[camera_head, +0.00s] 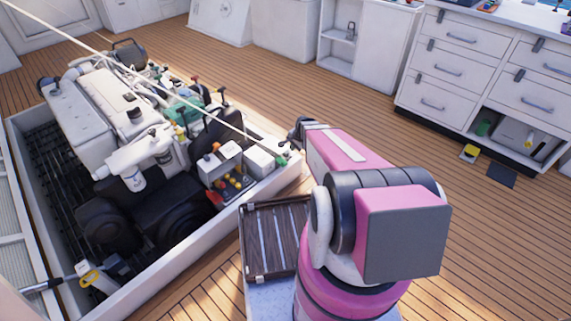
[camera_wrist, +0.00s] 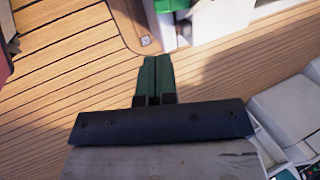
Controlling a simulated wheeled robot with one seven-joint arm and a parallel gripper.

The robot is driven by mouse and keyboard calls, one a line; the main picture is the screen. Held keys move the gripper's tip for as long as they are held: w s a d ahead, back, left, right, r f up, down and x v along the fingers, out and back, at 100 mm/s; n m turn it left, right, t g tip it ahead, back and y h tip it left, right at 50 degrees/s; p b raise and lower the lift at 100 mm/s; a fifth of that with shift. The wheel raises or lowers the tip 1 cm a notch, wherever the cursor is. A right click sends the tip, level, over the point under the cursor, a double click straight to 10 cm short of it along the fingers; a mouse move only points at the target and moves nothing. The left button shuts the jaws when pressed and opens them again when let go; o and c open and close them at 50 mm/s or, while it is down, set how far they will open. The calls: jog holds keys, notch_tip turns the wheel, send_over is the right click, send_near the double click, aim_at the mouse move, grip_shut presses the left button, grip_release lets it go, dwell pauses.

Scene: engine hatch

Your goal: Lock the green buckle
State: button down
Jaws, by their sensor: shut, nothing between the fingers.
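A small green part (camera_head: 283,160), which looks like the green buckle, sits at the near right corner of the white engine hatch frame, beside a white box. Its exact shape and whether it is locked are too small to tell. In the wrist view, a green piece (camera_wrist: 172,5) shows at the top edge against white, cut off by the frame. My gripper (camera_wrist: 157,62) shows there with its dark green fingers together and nothing between them. Its tips lie below the green piece in the picture, apart from it. In the head view, my pink arm hides most of the gripper.
The open engine hatch (camera_head: 190,268) holds the engine (camera_head: 95,125) and hoses on the left. A slatted dark panel (camera_head: 272,240) lies beside my arm. White drawer cabinets (camera_head: 455,70) stand at the right. The wooden deck (camera_head: 300,85) between is mostly clear.

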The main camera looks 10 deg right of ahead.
aim_at(285, 163)
jog(key=x, duration=1.4)
